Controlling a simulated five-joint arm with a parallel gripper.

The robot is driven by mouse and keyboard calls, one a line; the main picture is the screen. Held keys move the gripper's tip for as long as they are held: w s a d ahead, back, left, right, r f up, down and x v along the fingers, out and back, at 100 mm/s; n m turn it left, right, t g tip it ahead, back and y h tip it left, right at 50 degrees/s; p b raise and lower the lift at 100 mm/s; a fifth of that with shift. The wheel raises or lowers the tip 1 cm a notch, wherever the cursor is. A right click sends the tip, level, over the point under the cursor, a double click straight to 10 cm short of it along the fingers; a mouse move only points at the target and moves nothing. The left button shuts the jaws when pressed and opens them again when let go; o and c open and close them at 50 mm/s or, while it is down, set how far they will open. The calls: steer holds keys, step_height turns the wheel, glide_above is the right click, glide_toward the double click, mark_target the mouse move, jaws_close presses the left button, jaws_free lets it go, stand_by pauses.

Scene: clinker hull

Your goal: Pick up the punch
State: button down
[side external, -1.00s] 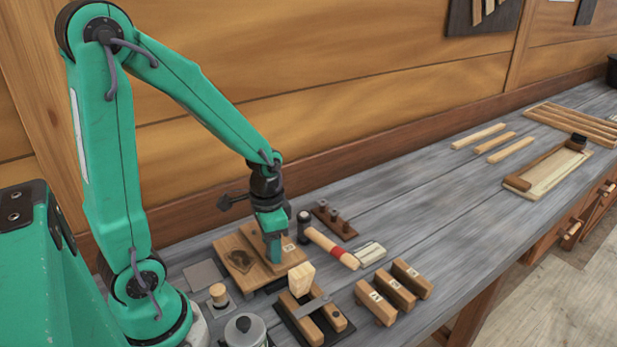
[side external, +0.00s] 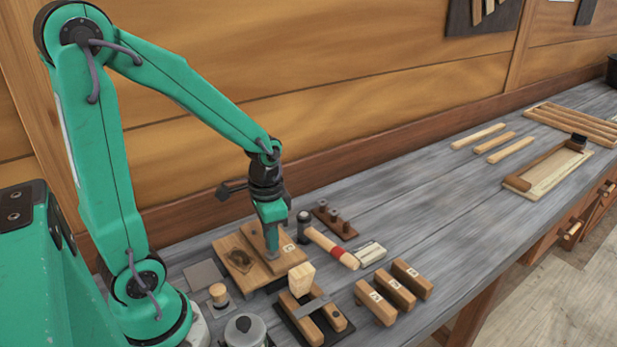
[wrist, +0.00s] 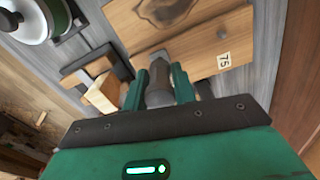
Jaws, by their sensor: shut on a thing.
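The punch (wrist: 158,82) is a dark grey metal piece between my two green fingers in the wrist view. My gripper (wrist: 160,92) is shut on it. In the side view my gripper (side external: 270,224) points down over the wooden board, and the grey punch (side external: 271,241) shows below the fingers. I cannot tell whether its lower end is clear of the board. The board (side external: 237,251) has a dark oval mark and a small pale label; in the wrist view the board (wrist: 203,45) lies beyond the punch.
A mallet with a red-banded handle (side external: 326,245) and a peg rack (side external: 334,222) lie right of the board. A pale block (side external: 301,276), several labelled blocks (side external: 391,292) and a lidded pot (side external: 245,330) are nearer.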

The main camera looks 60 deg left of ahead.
step_height(320, 180, up, 2)
steer(key=shift+d, duration=0.15)
steer(key=s+d+r, duration=0.4)
steer(key=d+r, duration=0.2)
steer(key=d, duration=0.4)
steer(key=shift+d+r, duration=0.3)
step_height(320, 180, up, 9)
stand_by(5.1)
